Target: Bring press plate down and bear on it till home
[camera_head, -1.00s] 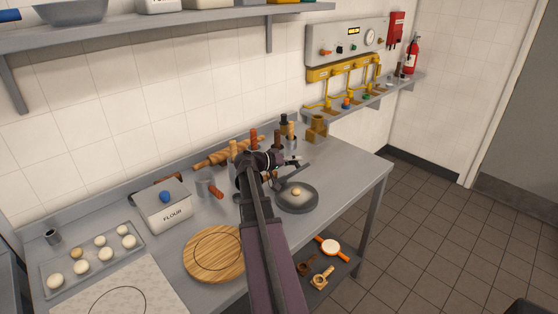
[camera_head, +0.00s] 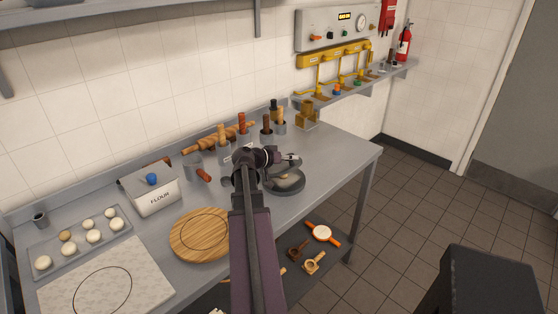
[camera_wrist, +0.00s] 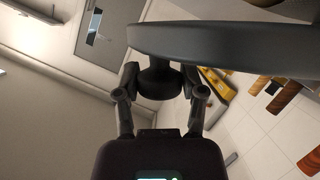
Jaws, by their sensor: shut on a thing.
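The dark round press (camera_head: 289,188) sits on the steel worktop, with a pale dough ball (camera_head: 284,177) on its base. My gripper (camera_wrist: 158,88) is shut on a dark knob. The knob joins the press plate (camera_wrist: 235,48), a dark disc seen nearly edge-on across the top of the wrist view.
A round wooden board (camera_head: 202,234), a flour box (camera_head: 151,190) and a tray of dough balls (camera_head: 82,252) lie to the left. Cups of wooden-handled tools (camera_head: 267,127) stand behind. The worktop right of the press is clear. A dark box (camera_head: 483,285) stands on the floor.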

